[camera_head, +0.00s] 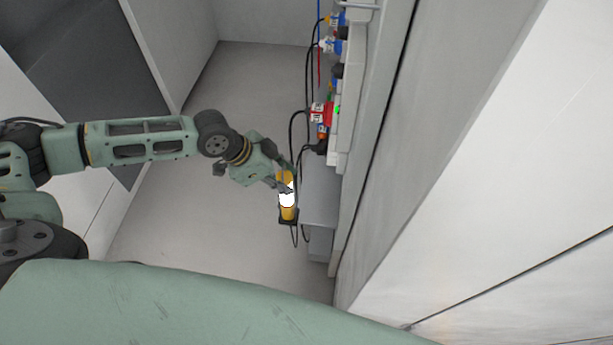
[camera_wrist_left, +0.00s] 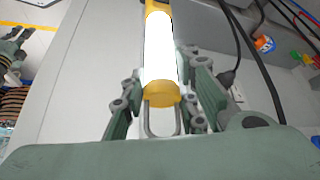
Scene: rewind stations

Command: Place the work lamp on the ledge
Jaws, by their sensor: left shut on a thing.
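The work lamp (camera_head: 288,211) is a yellow tube with a glowing white middle and a dark end. My left gripper (camera_head: 283,184) is shut on it, and the lamp hangs roughly upright just left of a grey ledge (camera_head: 320,193) on the wall. I cannot tell whether the lamp touches the ledge. In the left wrist view the lit lamp (camera_wrist_left: 159,45) lies between the fingers of my left gripper (camera_wrist_left: 160,85), with its yellow cap and metal hook toward the palm. My right gripper is not in view.
A panel with plugs, coloured connectors (camera_head: 322,113) and a green light is on the wall above the ledge. Black cables (camera_head: 293,130) hang close beside the lamp. The pale floor (camera_head: 235,90) to the left of the lamp is clear.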

